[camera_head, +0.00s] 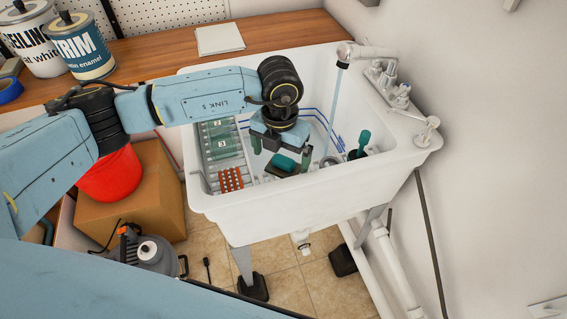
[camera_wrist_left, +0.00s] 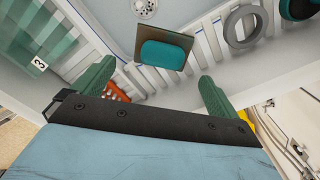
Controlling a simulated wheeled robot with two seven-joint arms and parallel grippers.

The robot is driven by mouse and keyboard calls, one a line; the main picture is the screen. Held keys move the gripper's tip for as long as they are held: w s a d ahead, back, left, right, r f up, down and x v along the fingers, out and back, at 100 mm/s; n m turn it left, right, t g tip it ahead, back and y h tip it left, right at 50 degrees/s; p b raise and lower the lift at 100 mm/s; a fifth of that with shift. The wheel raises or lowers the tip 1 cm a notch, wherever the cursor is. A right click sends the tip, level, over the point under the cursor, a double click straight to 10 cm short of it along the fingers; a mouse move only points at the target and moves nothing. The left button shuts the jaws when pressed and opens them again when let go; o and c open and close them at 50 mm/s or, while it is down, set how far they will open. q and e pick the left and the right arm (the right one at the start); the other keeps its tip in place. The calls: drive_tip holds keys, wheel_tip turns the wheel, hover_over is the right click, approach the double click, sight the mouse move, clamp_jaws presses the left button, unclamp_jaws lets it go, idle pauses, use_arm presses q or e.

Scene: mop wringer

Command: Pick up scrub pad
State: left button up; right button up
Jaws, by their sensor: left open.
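The scrub pad (camera_head: 282,168) lies low inside the white sink, a teal block on a flat brownish sheet. It also shows in the left wrist view (camera_wrist_left: 163,54), beyond my fingertips and roughly between them. My left gripper (camera_head: 280,154) hangs over the sink with its green fingers spread and nothing between them. In the left wrist view the same gripper (camera_wrist_left: 155,86) is apart from the pad. The gripper partly covers the pad in the head view. My right gripper does not show.
The sink (camera_head: 260,218) walls surround the pad. Numbered green panels (camera_head: 219,130) and an orange grid (camera_head: 230,180) lie on the left. A grey ring (camera_wrist_left: 243,27) and a teal-handled tool (camera_head: 362,142) are to the right. Water (camera_head: 336,105) runs from the faucet.

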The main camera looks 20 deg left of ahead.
sight(282, 162)
use_arm(q)
wheel_tip(282, 162, down, 4)
drive_tip(key=shift+w+r, duration=0.1)
drive_tip(key=shift+w, duration=0.05)
drive_tip(key=c, duration=1.2)
drive_tip(key=shift+o, duration=0.2)
wheel_tip(282, 162, up, 10)
drive_tip(key=shift+r, duration=0.1)
drive_tip(key=o, duration=0.5)
drive_tip(key=c, duration=0.4)
